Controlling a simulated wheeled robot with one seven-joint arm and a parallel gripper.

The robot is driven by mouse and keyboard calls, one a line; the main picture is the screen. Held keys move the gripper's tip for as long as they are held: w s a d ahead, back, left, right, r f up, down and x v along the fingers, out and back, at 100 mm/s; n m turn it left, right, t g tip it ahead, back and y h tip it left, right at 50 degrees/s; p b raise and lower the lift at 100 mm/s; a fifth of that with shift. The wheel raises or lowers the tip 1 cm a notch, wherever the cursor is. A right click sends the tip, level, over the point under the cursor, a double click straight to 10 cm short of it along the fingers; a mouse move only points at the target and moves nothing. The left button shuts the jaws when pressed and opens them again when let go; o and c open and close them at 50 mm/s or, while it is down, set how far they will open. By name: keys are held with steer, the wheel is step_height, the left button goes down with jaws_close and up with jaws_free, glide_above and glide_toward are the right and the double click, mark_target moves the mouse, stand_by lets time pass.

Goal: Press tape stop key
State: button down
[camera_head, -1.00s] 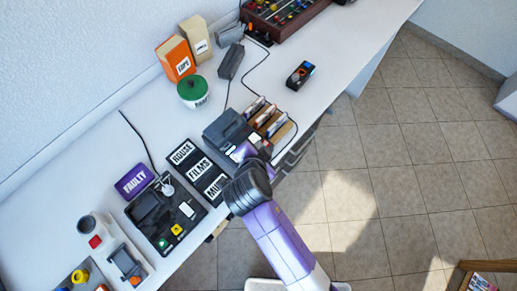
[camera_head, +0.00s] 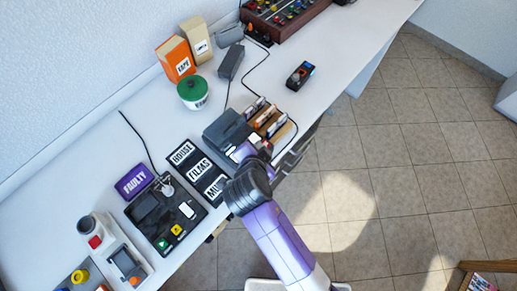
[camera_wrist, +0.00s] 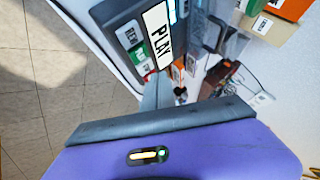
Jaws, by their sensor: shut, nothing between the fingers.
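The dark tape player (camera_head: 226,129) sits near the table's front edge, partly covered by my arm in the head view. In the wrist view the tape player (camera_wrist: 120,14) fills the upper middle. It shows a large white label reading PLAY (camera_wrist: 158,34), a small white REW key (camera_wrist: 131,34) and a green key (camera_wrist: 138,54). Below the green key is a small pale key whose marking I cannot read; I cannot make out a stop key for sure. My gripper (camera_wrist: 158,92) is shut and empty, its fingers pointing at the key row. Contact cannot be told.
Several upright cases (camera_head: 268,119) stand right behind the player. Black cards reading HOUSE, FILMS (camera_head: 199,168) and another lie to its left. A black device (camera_head: 166,214) with green and yellow keys stands further left. Open floor (camera_head: 400,150) lies to the right of the table.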

stand_by(0.6)
steer(key=shift+f+b, duration=0.4)
steer(key=shift+f, duration=0.05)
steer(key=shift+f+b, duration=0.4)
stand_by(0.5)
steer(key=shift+r, duration=0.1)
steer(key=shift+r+p, duration=0.65)
steer(key=shift+r, duration=0.1)
steer(key=shift+r, duration=0.15)
steer(key=shift+r+p, duration=2)
steer(key=shift+r, duration=0.4)
